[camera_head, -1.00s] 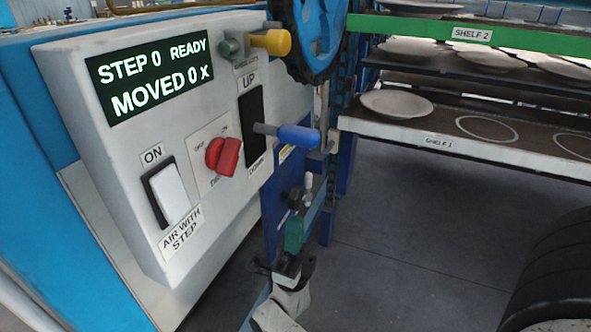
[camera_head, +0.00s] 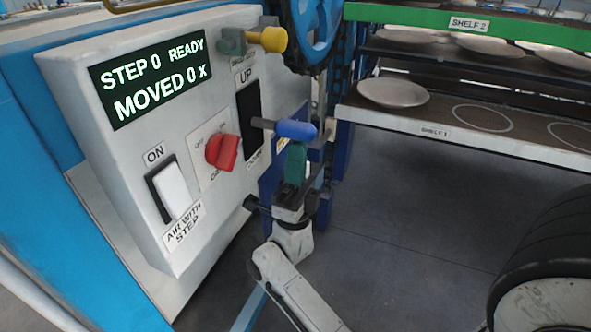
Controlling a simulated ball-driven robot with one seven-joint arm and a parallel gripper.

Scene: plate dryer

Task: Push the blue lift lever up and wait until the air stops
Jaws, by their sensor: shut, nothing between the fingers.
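The blue lift lever (camera_head: 296,130) sticks out on a grey shaft from a black slot (camera_head: 249,112) in the white control panel. The slot is marked UP at its top, and the label at its lower end is partly hidden. The shaft sits around the middle of the slot. My gripper (camera_head: 296,161) is shut and empty, its green fingers pointing up right under the lever's blue handle. I cannot tell whether the fingertips touch it. The panel display (camera_head: 150,78) reads STEP 0 READY and MOVED 0 X.
A red knob (camera_head: 222,152) and a white ON rocker switch (camera_head: 171,190) sit left of the lever. A yellow-tipped handle (camera_head: 272,39) and a blue wheel (camera_head: 318,30) are above. Shelves with plates (camera_head: 392,93) stand right; open floor lies below them.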

